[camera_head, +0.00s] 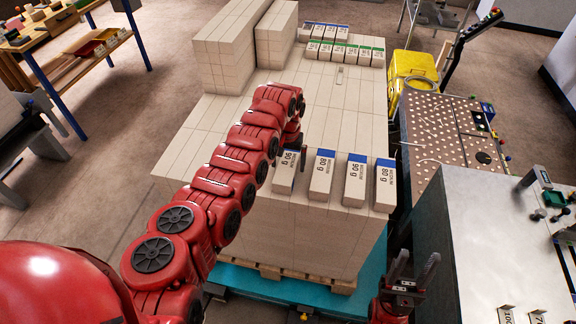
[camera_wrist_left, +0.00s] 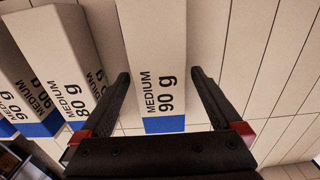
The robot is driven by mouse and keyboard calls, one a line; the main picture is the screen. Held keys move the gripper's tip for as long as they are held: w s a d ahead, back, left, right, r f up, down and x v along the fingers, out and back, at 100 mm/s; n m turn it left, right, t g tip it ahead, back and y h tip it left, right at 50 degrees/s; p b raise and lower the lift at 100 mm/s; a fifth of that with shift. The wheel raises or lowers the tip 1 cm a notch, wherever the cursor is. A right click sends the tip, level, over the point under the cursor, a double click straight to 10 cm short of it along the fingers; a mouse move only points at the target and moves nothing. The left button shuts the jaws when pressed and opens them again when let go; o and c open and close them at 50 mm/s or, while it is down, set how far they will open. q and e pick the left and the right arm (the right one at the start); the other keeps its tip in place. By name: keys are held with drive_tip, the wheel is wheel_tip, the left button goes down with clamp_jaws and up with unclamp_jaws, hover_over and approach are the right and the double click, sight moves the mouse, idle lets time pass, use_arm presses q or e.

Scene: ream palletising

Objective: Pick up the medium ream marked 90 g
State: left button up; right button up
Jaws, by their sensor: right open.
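The medium ream marked 90 g (camera_head: 284,184) is the leftmost of the front row of blue-ended reams on the stack; it also shows in the left wrist view (camera_wrist_left: 155,45). My left gripper (camera_head: 291,158) is open over it. In the left wrist view the fingers (camera_wrist_left: 160,75) stand on either side of the ream, with a clear gap on the right and a smaller one on the left. Another ream marked 90 g (camera_head: 354,185) lies in the row, third from the left. My right gripper (camera_head: 414,264) is open and empty, low beside the stack's right front corner.
Reams marked 80 g (camera_head: 321,180) stand second and fourth in the row. The large pale stack (camera_head: 310,235) sits on a wooden pallet (camera_head: 270,270). Taller stacks (camera_head: 222,55) rise at the back left. A grey bench (camera_head: 470,240) and a yellow bin (camera_head: 410,70) are at right.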

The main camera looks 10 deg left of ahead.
use_arm(q)
clamp_jaws()
drive_tip(key=shift+r, duration=0.1)
idle(0.4)
